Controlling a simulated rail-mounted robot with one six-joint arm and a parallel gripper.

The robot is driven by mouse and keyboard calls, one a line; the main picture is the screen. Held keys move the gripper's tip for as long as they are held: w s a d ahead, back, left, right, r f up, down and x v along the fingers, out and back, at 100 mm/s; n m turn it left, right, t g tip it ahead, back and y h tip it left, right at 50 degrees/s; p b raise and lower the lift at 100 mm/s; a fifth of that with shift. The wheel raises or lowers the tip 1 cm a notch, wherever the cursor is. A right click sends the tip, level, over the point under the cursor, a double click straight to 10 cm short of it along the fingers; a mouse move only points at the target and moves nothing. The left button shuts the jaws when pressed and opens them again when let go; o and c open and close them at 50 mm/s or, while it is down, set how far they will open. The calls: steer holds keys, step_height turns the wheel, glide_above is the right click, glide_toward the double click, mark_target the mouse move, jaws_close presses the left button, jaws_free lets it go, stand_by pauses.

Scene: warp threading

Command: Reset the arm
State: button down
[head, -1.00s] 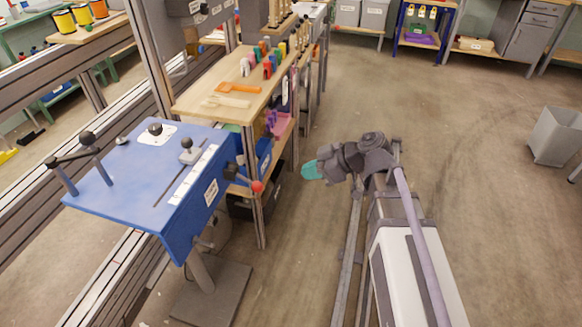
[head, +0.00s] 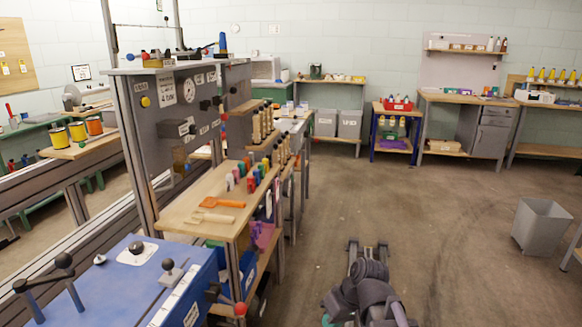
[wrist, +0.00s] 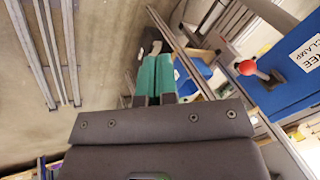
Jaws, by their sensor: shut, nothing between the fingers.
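My gripper (wrist: 155,76) shows in the wrist view with its two teal fingers side by side, shut and with nothing held. In the head view my arm is folded low at the bottom centre, and only a bit of teal gripper (head: 328,321) shows at the lower edge. The gripper is over the floor, to the right of the wooden bench, and touches nothing that I can see.
The blue clamp table (head: 120,290) with levers is at lower left; its red knob (wrist: 247,67) shows in the wrist view. A wooden bench (head: 190,212) and grey control panel (head: 175,110) stand beyond it. Open floor (head: 440,220) lies right, with a grey bin (head: 541,228).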

steer(key=s+d+f+m+h, duration=0.2)
steer(key=s+d+m+h, duration=0.3)
steer(key=d, duration=0.2)
step_height(320, 180, up, 25)
steer(key=p, duration=2.4)
steer(key=shift+d+n+g, duration=0.15)
steer(key=shift+n+g, duration=0.15)
steer(key=shift+w, duration=0.1)
